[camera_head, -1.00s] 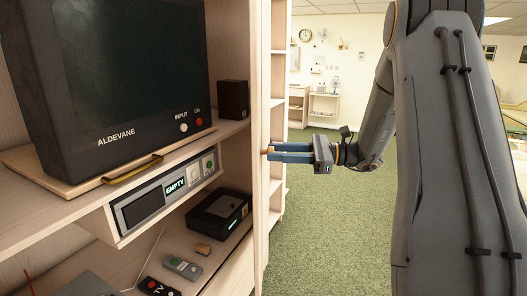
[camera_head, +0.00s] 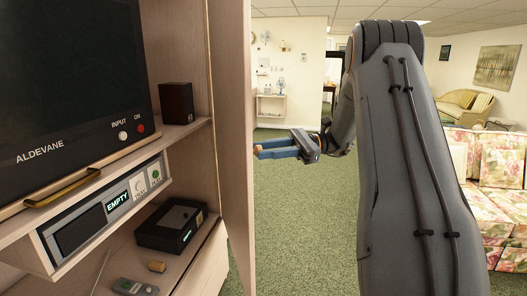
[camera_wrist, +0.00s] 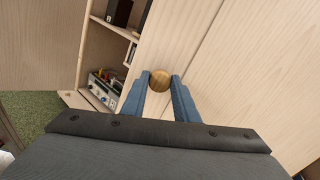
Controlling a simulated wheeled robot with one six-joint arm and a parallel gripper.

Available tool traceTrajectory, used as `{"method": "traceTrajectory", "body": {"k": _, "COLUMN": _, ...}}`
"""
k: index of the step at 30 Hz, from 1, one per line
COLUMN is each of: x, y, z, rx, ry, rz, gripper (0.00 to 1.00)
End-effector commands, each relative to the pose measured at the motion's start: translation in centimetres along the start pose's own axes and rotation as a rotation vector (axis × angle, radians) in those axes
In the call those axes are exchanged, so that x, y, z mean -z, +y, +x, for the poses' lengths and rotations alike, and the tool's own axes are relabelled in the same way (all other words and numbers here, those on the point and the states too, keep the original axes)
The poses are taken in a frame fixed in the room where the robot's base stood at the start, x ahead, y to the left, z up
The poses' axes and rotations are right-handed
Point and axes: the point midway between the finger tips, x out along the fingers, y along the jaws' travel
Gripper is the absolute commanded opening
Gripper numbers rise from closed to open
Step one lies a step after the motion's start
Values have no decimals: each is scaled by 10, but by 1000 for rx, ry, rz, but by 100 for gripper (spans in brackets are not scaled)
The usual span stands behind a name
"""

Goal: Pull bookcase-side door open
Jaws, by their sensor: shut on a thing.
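The pale wood door (camera_head: 236,130) stands out from the cabinet front, seen nearly edge-on in the head view. Its round wooden knob (camera_wrist: 160,79) shows in the wrist view between the two blue fingertips of my gripper (camera_wrist: 160,84). In the head view my gripper (camera_head: 259,150) reaches the far face of the door from the right; the knob there is mostly hidden by the door and fingers. My gripper is shut on the knob.
The cabinet holds a television (camera_head: 75,75), a small dark speaker (camera_head: 176,103), a panel reading EMPTY (camera_head: 108,208) and a black box (camera_head: 172,225). A floral sofa (camera_head: 498,185) stands at right. Green carpet (camera_head: 310,230) is clear between door and sofa.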

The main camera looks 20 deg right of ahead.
Motion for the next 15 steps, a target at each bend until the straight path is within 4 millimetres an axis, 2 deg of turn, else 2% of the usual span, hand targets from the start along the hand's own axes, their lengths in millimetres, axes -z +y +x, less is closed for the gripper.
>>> {"method": "traceTrajectory", "body": {"k": 1, "x": -1, "y": -1, "z": 0, "rx": 3, "ry": 1, "rz": -4, "gripper": 30}}
{"method": "traceTrajectory", "body": {"k": 4, "x": 0, "y": -1, "z": 0, "rx": 3, "ry": 1, "rz": -3, "gripper": 46}}
{"method": "traceTrajectory", "body": {"k": 15, "x": 0, "y": -1, "z": -6, "rx": 5, "ry": 1, "rz": -2, "gripper": 46}}
